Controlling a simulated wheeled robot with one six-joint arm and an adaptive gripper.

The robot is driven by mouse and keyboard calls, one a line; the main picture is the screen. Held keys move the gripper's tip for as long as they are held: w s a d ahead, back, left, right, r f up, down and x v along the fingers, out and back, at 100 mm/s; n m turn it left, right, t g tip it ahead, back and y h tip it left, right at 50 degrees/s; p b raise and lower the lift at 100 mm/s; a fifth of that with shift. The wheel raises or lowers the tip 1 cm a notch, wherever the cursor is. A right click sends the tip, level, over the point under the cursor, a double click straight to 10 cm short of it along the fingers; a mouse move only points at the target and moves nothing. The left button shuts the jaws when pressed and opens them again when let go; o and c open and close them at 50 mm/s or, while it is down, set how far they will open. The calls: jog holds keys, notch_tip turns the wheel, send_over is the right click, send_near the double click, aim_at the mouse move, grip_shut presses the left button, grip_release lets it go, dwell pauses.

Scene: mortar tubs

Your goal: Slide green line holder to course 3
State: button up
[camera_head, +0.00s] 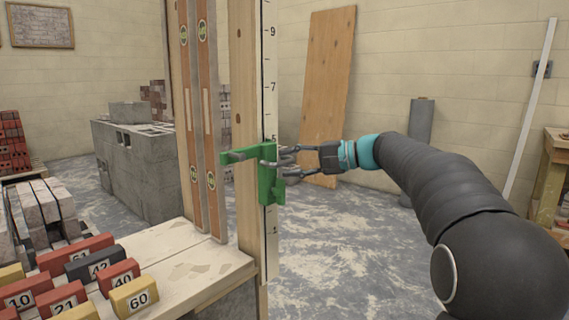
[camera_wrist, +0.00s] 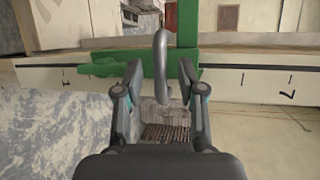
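The green line holder (camera_head: 268,183) is clamped around the upright wooden post with a white numbered scale (camera_head: 271,60). It sits below the 5 mark; 7 and 9 show higher up. In the wrist view the green holder (camera_wrist: 160,62) crosses the scale (camera_wrist: 250,85), with a grey loop handle (camera_wrist: 161,75) standing out from it. My gripper (camera_head: 284,157) is at the holder's right side. In the wrist view my gripper (camera_wrist: 160,72) has its fingers apart, one on each side of the loop, with gaps visible. The scale mark right behind the holder is hidden.
A wooden bench (camera_head: 190,270) with numbered blocks (camera_head: 135,296) stands at lower left. Two spirit levels (camera_head: 208,110) stand upright left of the post. Grey blocks (camera_head: 140,165) are stacked behind. A plank (camera_head: 330,90) leans on the wall.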

jog(key=shift+x, duration=0.95)
grip_shut()
notch_tip(320, 180, down, 13)
jog(key=b, duration=0.9)
jog(key=shift+f, duration=0.2)
grip_release()
